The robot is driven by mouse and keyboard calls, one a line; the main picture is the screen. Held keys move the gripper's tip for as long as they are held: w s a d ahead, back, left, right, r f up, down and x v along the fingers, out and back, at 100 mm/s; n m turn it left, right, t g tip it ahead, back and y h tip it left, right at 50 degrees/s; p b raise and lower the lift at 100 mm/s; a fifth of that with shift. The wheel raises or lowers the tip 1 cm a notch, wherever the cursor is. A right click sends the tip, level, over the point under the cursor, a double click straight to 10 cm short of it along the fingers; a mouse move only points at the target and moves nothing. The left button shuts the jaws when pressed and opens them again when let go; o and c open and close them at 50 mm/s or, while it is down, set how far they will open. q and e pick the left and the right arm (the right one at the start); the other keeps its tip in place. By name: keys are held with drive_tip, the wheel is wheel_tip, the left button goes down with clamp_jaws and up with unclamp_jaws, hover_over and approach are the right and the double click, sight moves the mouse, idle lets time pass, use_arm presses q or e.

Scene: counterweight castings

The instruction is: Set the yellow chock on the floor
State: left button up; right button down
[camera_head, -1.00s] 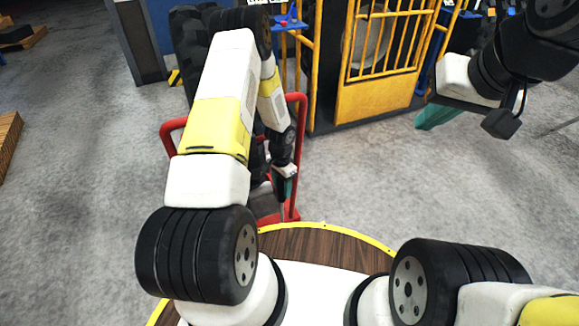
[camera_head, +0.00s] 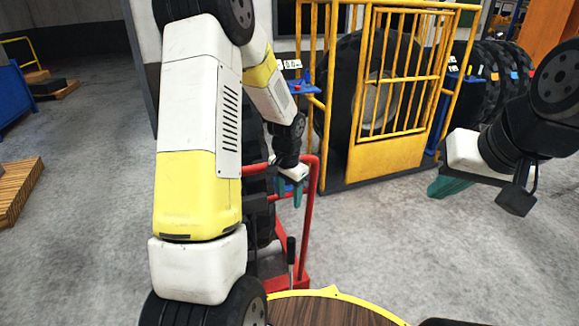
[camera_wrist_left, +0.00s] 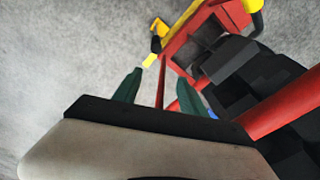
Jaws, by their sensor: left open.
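My left gripper (camera_head: 290,193) is open and empty beside the red upright rail of a red trolley (camera_head: 313,225). In the left wrist view its two green fingers (camera_wrist_left: 158,92) stand apart, with the red trolley frame (camera_wrist_left: 283,106) beyond and to the right. I cannot clearly pick out the yellow chock. A small yellow piece (camera_wrist_left: 151,60) and a larger yellow part (camera_wrist_left: 204,8) show near the trolley's far end in the wrist view, and I cannot tell whether either is the chock. My right gripper (camera_head: 449,186) hangs over the floor at right, seen edge-on.
A yellow barred cage (camera_head: 388,158) stands behind the trolley, with black tyres (camera_head: 500,75) to its right. A black-handled lever (camera_head: 291,252) rises at the trolley. A wooden pallet (camera_head: 17,190) lies at far left. Grey floor (camera_head: 90,250) is open left and right.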

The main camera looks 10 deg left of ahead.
use_arm(q)
drive_tip(key=s+r+n+t, duration=0.1)
drive_tip(key=s+r, duration=0.3)
drive_tip(key=r, duration=0.6)
drive_tip(key=s+d+r+n+t+h, duration=0.1)
drive_tip(key=s+r+n+t, duration=0.1)
drive_tip(key=s+r, duration=0.5)
drive_tip(key=s+d+r+n+t+h, duration=0.1)
drive_tip(key=s+d+r+n, duration=0.1)
drive_tip(key=s+r, duration=0.6)
drive_tip(key=s, duration=0.4)
drive_tip(key=shift+t, duration=0.4)
drive_tip(key=shift+s, duration=0.1)
